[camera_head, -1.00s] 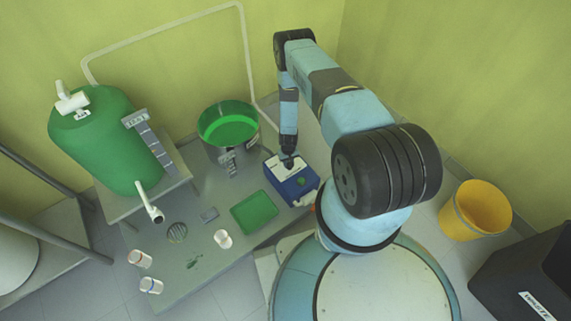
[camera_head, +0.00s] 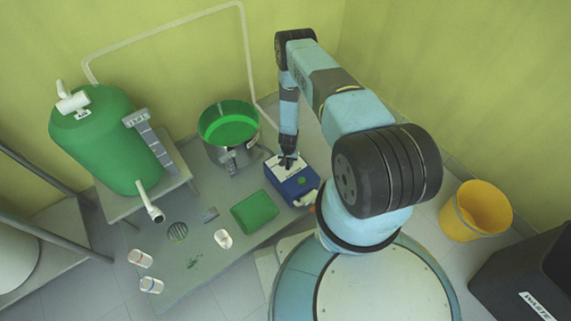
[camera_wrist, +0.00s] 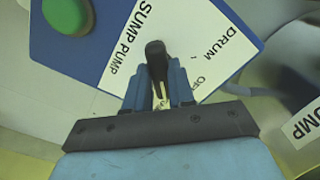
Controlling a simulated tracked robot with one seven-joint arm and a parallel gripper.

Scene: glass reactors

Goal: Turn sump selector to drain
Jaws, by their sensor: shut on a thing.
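The blue pump box (camera_head: 293,187) stands at the right end of the low table, with a white label on top. In the wrist view, the box (camera_wrist: 75,63) carries the words SUMP PUMP, DRUM and a partly covered OFF. The black selector handle (camera_wrist: 155,48) stands out between SUMP PUMP and DRUM. My gripper (camera_head: 287,160) is over the top of the box. In the wrist view my gripper (camera_wrist: 157,76) is shut on the selector handle, a finger on each side. No drain label is readable; the fingers hide part of the label.
A green button (camera_wrist: 67,15) is beside the label. A steel pot with green liquid (camera_head: 229,127) stands behind the box. A yellow bucket (camera_head: 476,211) stands at right.

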